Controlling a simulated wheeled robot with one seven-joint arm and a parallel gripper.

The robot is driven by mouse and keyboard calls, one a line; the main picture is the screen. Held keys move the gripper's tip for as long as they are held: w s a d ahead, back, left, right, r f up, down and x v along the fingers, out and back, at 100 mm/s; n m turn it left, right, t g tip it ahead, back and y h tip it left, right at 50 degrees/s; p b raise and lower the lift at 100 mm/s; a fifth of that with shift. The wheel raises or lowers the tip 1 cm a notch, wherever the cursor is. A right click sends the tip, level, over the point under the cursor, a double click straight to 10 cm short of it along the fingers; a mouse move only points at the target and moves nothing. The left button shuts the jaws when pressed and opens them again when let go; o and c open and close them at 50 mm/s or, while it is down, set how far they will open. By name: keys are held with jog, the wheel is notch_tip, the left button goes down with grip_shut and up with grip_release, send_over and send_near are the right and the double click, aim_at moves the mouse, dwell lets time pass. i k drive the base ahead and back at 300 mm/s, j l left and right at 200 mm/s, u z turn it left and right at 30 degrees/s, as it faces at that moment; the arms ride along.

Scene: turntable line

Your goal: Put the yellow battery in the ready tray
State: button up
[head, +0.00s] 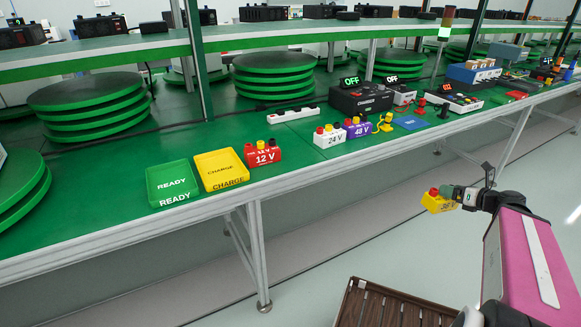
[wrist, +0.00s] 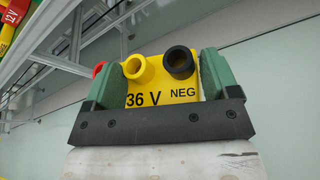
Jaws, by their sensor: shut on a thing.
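The yellow battery (head: 437,203) is held in my gripper (head: 451,196), out in front of the table and over the floor. In the wrist view the yellow battery (wrist: 160,84) sits between the green fingers of my gripper (wrist: 160,80). It reads "36 V" and "NEG", with a yellow and a black terminal on top and a red one partly hidden. The green ready tray (head: 172,184) lies at the left on the green table and looks empty. My gripper is well to the right of the tray.
The yellow charge tray (head: 221,168) is beside the ready tray. A red 12 V battery (head: 262,155), a white 24 V one (head: 329,138) and a purple 48 V one (head: 357,130) stand farther right. A brown slatted surface (head: 395,305) is below.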

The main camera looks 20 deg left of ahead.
aim_at(171, 184)
jog(key=k+j, duration=0.4)
jog(key=j, duration=0.15)
jog(key=k+j, duration=0.4)
jog(key=j, duration=0.2)
jog(key=k+j, duration=0.4)
jog(key=j, duration=0.15)
jog(key=k+j, duration=0.4)
jog(key=j, duration=0.2)
jog(key=k+j, duration=0.45)
jog(key=j, duration=0.1)
